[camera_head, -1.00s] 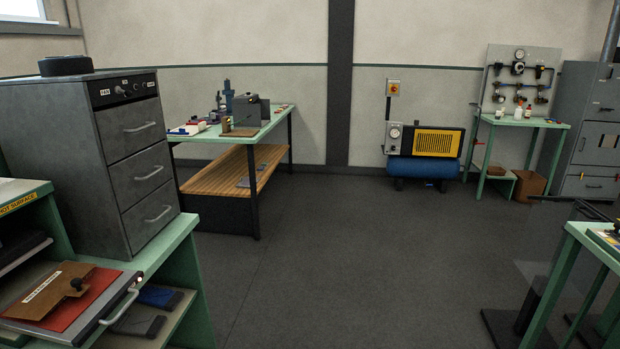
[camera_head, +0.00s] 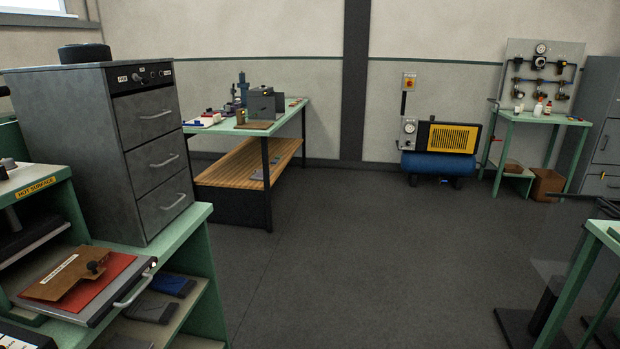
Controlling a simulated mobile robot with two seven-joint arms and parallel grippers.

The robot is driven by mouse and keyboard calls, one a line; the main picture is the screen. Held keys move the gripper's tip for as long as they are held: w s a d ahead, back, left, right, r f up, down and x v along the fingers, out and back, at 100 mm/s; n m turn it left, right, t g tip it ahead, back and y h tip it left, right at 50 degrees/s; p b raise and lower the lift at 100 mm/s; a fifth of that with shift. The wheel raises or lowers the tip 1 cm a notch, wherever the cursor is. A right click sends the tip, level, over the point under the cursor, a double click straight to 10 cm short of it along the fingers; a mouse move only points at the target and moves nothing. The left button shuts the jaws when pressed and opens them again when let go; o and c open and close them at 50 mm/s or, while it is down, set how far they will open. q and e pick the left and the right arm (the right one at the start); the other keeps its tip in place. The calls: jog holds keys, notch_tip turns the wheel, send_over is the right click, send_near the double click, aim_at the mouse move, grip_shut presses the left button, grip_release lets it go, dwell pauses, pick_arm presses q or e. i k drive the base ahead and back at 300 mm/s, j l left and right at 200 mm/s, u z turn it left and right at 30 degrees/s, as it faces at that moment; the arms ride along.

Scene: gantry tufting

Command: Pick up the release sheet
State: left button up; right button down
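A brown flat piece (camera_head: 68,278) with a white label strip and a black knob lies at the lower left. The label is too small to read. It lies on a red-orange sheet (camera_head: 97,287), which shows along the right and front of the brown piece. Both rest on a grey tray (camera_head: 122,291) with a metal handle on its right side, on the green bench. I cannot tell for sure which of the two is the release sheet. Neither of my grippers shows in this view.
A grey drawer cabinet (camera_head: 90,165) stands on the green bench behind the tray. A green unit with a "hot surface" label (camera_head: 35,187) is at the left edge. Dark and blue flat items (camera_head: 172,285) lie on the shelf below. The floor (camera_head: 340,270) in the middle is clear.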

aim_at(83, 262)
jog(key=u, duration=1.35)
